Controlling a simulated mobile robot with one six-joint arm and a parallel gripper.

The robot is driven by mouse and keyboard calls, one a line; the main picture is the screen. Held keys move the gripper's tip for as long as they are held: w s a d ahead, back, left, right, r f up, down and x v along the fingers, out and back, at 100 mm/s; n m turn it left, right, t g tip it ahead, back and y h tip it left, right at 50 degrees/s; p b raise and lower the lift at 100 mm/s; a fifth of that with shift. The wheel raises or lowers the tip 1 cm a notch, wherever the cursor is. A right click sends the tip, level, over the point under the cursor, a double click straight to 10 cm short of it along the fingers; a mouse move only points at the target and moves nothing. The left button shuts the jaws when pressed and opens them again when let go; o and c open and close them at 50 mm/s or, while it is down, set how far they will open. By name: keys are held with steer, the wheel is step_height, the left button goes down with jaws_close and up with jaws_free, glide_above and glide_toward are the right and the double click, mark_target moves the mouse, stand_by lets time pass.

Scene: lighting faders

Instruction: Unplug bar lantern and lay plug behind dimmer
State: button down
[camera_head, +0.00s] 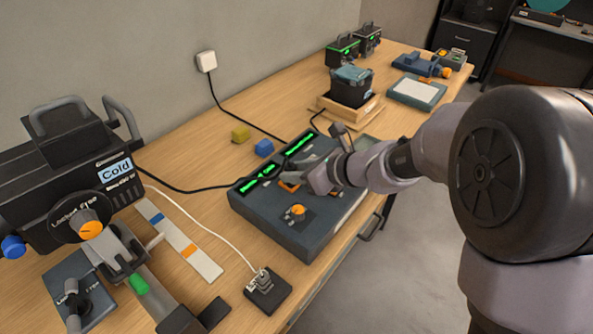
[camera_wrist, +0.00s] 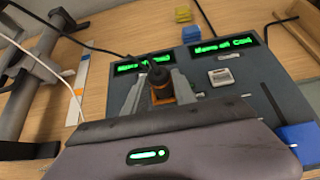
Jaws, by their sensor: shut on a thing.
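The dimmer is probably the dark blue-grey console (camera_head: 270,222) with two green displays. My gripper (camera_head: 310,181) is low over its top; it also shows in the wrist view (camera_wrist: 160,92). It is shut on a small black and orange piece (camera_wrist: 160,80), in front of the left display. I cannot tell whether this piece is a knob or a plug. An orange knob (camera_head: 297,210) sits nearer the console's front edge. A large black lantern (camera_head: 75,180) labelled "Cold" stands at left. A black cable runs from it to the console's back. No lantern plug is clearly visible.
A white cable ends at a small dark block (camera_head: 267,290) near the front edge. A yellow block (camera_head: 241,134) and blue block (camera_head: 264,148) lie behind the console. A white wall socket (camera_head: 206,61) feeds another black cable. A black box (camera_head: 352,88) stands on a wooden tray.

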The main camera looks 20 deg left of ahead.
mark_target(296, 169)
steer(key=shift+r, duration=0.15)
steer(key=shift+r+p, duration=2.05)
steer(key=shift+r, duration=0.15)
